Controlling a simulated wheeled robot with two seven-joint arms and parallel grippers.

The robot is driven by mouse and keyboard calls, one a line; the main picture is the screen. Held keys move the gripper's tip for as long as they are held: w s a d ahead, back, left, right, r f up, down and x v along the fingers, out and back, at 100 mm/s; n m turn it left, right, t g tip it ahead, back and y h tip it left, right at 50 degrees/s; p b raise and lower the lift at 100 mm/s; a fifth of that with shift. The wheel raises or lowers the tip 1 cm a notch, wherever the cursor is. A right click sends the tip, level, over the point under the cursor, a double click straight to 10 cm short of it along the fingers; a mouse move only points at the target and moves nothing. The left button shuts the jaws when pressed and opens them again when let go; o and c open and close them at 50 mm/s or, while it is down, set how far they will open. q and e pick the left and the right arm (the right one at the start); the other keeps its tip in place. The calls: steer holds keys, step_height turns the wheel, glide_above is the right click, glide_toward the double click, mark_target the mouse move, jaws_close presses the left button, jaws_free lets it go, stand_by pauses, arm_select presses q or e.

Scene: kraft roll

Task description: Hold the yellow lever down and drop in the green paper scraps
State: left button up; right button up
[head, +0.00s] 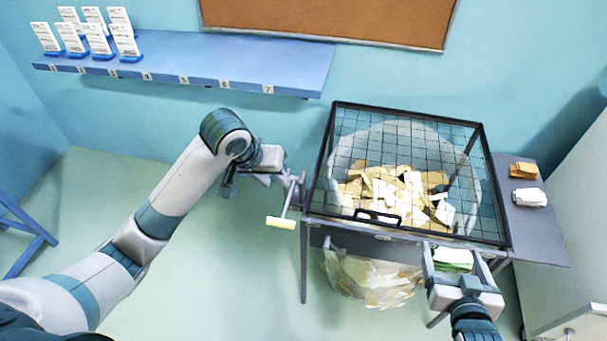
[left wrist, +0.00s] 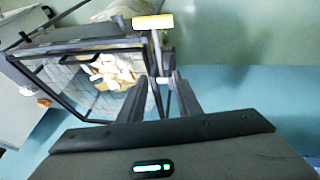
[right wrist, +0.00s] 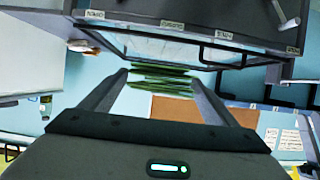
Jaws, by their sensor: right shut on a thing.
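The yellow lever (head: 281,222) sticks out at the front left corner of the mesh-topped bin (head: 408,226); its yellow bar also shows in the left wrist view (left wrist: 152,21). My left gripper (head: 287,181) is beside the lever's arm, its fingers close together with a narrow gap; whether they touch the lever is unclear. My right gripper (head: 453,258) is shut on a stack of green paper scraps (right wrist: 160,82), just in front of the bin's front right edge. The scraps show in the head view (head: 453,262) as pale sheets with green edges. The mesh lid (head: 400,150) lies over the bin.
Brown and cream scraps (head: 395,192) lie inside the bin's clear bag (head: 370,280). A side shelf (head: 535,235) holds an orange bundle (head: 523,170) and a white bundle (head: 530,197). A blue wall shelf (head: 190,62) carries several white cards.

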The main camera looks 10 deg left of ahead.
mark_target(289, 194)
arm_select(q)
steer(key=x, duration=1)
steer(key=shift+f, duration=0.15)
jaws_close()
